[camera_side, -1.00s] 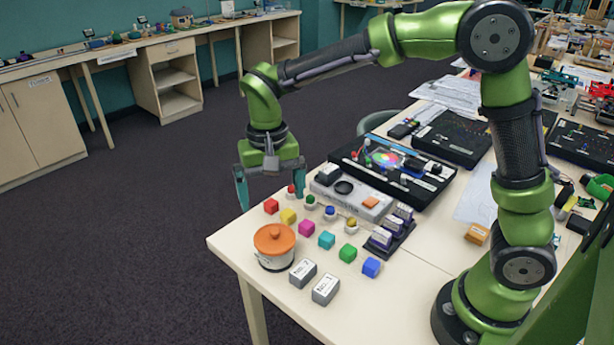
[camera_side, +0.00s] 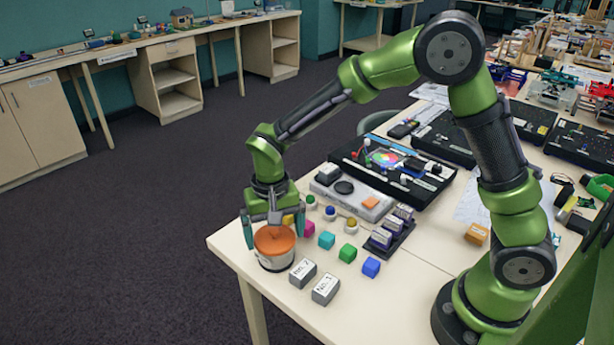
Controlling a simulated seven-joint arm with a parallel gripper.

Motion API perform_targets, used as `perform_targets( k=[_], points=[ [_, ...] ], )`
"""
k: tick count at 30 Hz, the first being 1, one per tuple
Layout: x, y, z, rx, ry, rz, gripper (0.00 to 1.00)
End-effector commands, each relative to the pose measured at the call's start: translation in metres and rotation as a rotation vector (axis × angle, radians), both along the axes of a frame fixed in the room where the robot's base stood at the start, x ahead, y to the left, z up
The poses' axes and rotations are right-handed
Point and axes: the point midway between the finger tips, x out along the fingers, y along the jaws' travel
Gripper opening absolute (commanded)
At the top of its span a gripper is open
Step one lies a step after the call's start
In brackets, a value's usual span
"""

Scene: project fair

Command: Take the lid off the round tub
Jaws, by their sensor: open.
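The round tub (camera_side: 276,262) is white and stands upright near the table's left corner. Its orange lid (camera_side: 270,243) sits on top of it, and the lid's knob is partly hidden by my gripper. My gripper (camera_side: 274,240) points down over the tub, with its teal fingers spread apart, one to the left and one to the right of the lid. The fingertips are about at lid height. I cannot tell whether they touch the lid.
Two grey labelled blocks (camera_side: 303,272) lie right of the tub. Behind are knobbed pieces, a grey panel (camera_side: 352,196) and a black board. The table edge (camera_side: 228,254) is close on the left.

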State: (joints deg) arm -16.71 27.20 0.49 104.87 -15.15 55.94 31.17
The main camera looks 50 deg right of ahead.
Motion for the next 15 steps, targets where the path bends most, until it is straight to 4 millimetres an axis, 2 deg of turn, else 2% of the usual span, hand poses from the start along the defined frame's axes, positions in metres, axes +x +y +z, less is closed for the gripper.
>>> perform_targets(
  k=[1, 8, 15],
  points=[
    [0.0000, 0.0000, 0.0002, 0.000, 0.000, 0.000, 1.00],
    [0.0001, 0.0000, 0.0005, 0.000, 0.000, 0.000, 0.65],
    [0.0001, 0.0000, 0.0013, 0.000, 0.000, 0.001, 0.65]
  ],
)
